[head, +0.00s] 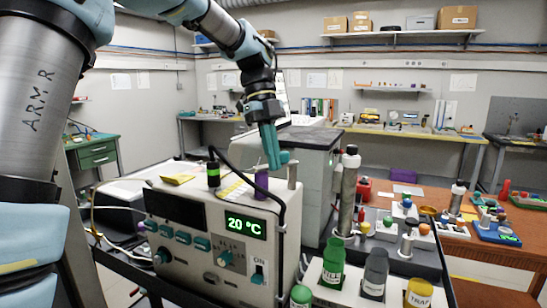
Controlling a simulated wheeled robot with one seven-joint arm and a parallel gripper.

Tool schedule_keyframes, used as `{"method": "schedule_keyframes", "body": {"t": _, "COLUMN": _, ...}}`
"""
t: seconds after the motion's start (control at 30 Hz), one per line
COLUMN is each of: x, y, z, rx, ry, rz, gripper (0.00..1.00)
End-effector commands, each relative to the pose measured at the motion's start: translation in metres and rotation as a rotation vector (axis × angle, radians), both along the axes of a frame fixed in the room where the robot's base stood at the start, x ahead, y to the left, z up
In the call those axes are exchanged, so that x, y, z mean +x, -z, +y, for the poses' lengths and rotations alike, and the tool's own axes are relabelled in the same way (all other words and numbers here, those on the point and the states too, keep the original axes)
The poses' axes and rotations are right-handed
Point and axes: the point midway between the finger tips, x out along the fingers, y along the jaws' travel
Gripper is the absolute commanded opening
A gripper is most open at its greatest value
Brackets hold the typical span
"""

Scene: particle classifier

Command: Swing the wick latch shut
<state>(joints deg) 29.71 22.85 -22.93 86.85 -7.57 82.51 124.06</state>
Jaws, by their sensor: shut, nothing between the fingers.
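A beige instrument box (203,238) with a green display reading 20 °C stands in front of me. On its top are a black and green cylinder (213,172), a purple cylinder (261,184) and a short grey post (292,172). I cannot tell which part is the wick latch. My gripper (275,164) points down over the back right of the box top, near the purple cylinder and the post. Its teal fingers are shut and empty.
A black cable (245,176) arches over the box front. At right are a tall metal cylinder (347,190), a rack with green (332,262), grey (375,274) and yellow (418,294) bottles, and a brown table (470,255) with small coloured parts. A grey cabinet (312,165) stands behind.

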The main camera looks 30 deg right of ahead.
Motion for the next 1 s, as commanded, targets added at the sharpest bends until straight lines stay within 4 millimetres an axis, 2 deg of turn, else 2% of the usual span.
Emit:
{"method": "schedule_keyframes", "body": {"t": 0.27, "x": 0.003, "y": -0.007, "z": 0.0, "rx": -0.001, "ry": 0.0, "rz": -0.001, "gripper": 0.0}}
{"method": "schedule_keyframes", "body": {"t": 0.7, "x": 0.03, "y": -0.082, "z": 0.002, "rx": -0.002, "ry": -0.001, "rz": -0.001, "gripper": 0.0}}
{"method": "schedule_keyframes", "body": {"t": 0.83, "x": 0.034, "y": -0.095, "z": 0.003, "rx": -0.001, "ry": 0.0, "rz": 0.0, "gripper": 0.0}}
{"method": "schedule_keyframes", "body": {"t": 1.0, "x": 0.036, "y": -0.102, "z": 0.003, "rx": 0.0, "ry": 0.0, "rz": 0.0, "gripper": 0.0}}
